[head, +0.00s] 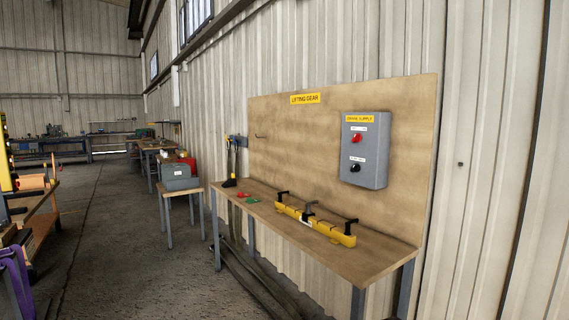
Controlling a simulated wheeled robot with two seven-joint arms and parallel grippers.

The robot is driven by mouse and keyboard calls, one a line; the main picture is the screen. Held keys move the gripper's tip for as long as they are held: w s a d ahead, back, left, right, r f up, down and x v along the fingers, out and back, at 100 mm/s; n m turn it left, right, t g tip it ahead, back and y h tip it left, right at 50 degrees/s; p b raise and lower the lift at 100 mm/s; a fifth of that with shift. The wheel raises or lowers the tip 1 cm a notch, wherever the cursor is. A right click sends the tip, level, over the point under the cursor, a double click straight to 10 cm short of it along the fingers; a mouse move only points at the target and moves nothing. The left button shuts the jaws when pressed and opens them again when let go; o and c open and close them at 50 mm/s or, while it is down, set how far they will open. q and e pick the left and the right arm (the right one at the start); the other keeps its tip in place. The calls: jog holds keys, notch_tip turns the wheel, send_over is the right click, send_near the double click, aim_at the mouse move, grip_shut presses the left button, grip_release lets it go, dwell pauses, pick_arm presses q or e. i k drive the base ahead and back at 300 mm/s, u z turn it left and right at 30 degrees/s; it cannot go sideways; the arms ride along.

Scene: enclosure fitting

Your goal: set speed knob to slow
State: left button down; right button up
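A grey control box (367,150) with a yellow label, which seems to read "CRANE SUPPLY", is mounted on the right part of a wooden backboard. A red knob (357,137) is on the upper part of its front face, under a small white label. A black knob (355,168) is on the lower part, also under a white label. The white labels are too small to read, so I cannot tell for certain which is the speed knob or where either one points. Neither of my grippers is in view.
A wooden bench (350,262) runs below the wooden backboard (290,150). A yellow beam (318,222) with black handles lies on it, with small red and green items (252,200) farther left. A small table (180,188) carries a grey case. The concrete floor (125,255) at left is mostly clear.

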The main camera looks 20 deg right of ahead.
aim_at(356, 168)
jog(key=u, duration=0.15)
jog(key=i, duration=1.8)
jog(key=z, duration=1.4)
jog(key=i, duration=0.6)
jog(key=z, duration=0.65)
